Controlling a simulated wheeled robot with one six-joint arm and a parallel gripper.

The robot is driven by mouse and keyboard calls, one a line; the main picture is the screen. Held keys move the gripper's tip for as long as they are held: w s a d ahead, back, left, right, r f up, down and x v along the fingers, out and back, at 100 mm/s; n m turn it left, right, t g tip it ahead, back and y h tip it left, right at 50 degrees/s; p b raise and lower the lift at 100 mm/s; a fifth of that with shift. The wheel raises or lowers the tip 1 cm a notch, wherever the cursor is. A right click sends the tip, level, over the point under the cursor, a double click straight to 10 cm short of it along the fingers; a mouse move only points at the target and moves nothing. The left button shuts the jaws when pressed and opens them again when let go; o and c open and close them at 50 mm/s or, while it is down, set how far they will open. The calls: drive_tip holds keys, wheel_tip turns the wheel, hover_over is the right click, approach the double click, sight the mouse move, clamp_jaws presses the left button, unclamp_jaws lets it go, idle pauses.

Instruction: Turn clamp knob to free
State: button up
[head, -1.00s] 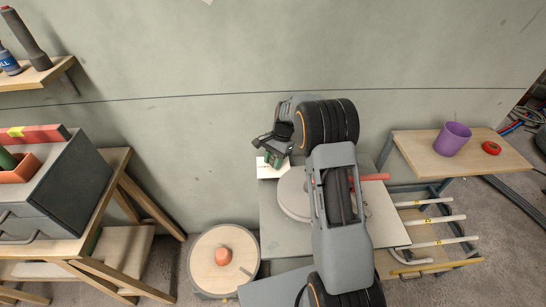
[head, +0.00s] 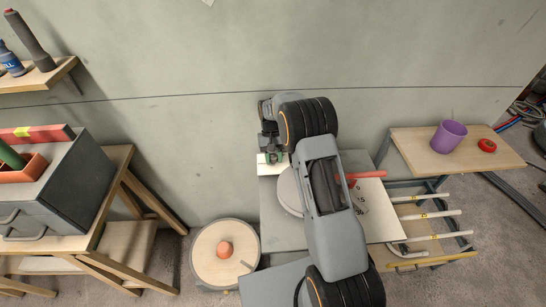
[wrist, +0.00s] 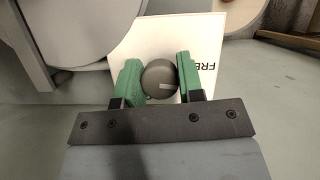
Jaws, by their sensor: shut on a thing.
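The clamp knob (wrist: 159,77) is a round dark grey knob with a pale mark on its face, in the middle of the wrist view. It stands on a white plate (wrist: 213,22) whose printed letters "FRE" show at the right of the knob. My gripper (wrist: 160,78) is shut on the knob, a green finger on each side. In the head view my gripper (head: 274,158) is above the small white plate (head: 265,169) at the left of the reel bench, and the knob is hidden there.
A pale reel disc (head: 289,191) and a red bar (head: 368,175) lie beside my arm. A wooden drum (head: 217,270) stands on the floor at the left. A side table holds a purple cup (head: 449,137) and a red ring (head: 487,146).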

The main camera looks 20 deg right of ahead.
drive_tip(key=shift+n+h, duration=0.3)
drive_tip(key=shift+n, duration=0.5)
drive_tip(key=o, duration=0.9)
drive_tip(key=shift+r, duration=0.1)
